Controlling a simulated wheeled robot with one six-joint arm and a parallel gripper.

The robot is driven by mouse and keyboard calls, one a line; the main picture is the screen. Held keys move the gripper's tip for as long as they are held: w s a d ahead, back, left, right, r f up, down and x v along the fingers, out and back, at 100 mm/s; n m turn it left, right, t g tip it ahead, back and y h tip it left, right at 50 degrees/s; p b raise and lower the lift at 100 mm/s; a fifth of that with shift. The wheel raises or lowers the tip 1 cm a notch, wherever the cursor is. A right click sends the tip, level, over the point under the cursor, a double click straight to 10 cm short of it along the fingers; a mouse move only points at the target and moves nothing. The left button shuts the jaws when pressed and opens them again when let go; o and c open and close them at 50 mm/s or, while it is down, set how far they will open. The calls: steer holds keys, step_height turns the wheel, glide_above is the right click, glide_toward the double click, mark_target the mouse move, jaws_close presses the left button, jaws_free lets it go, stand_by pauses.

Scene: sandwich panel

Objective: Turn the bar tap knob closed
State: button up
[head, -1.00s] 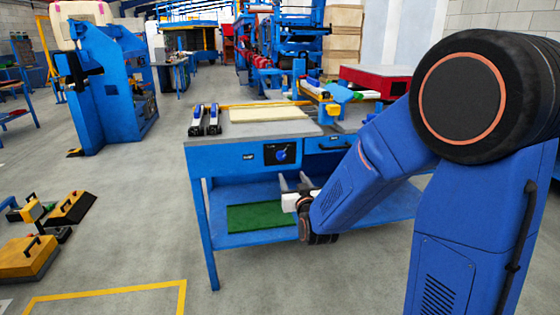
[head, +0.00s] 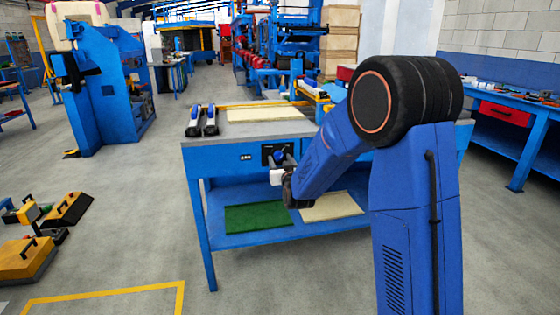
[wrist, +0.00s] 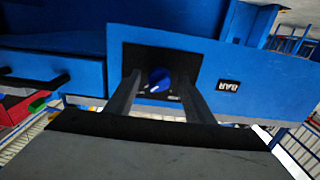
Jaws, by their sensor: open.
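The bar tap knob (wrist: 158,79) is a blue round knob with a white mark, on a black plate (wrist: 183,60) on the blue front panel of the workbench. A "BAR" label (wrist: 229,86) sits beside the plate in the wrist view. In the head view the knob (head: 279,156) shows just above my gripper (head: 281,166). In the wrist view my gripper (wrist: 158,82) is open, with one finger on each side of the knob. There is a gap between each finger and the knob, and I cannot tell how far the fingertips are from the panel.
The workbench (head: 215,163) has a lower shelf with a green mat (head: 258,217) and a pale board (head: 330,205). A drawer handle (wrist: 35,78) is left of the knob in the wrist view.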

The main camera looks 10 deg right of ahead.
steer(key=shift+w, duration=0.35)
steer(key=shift+c, duration=0.7)
steer(key=c, duration=0.9)
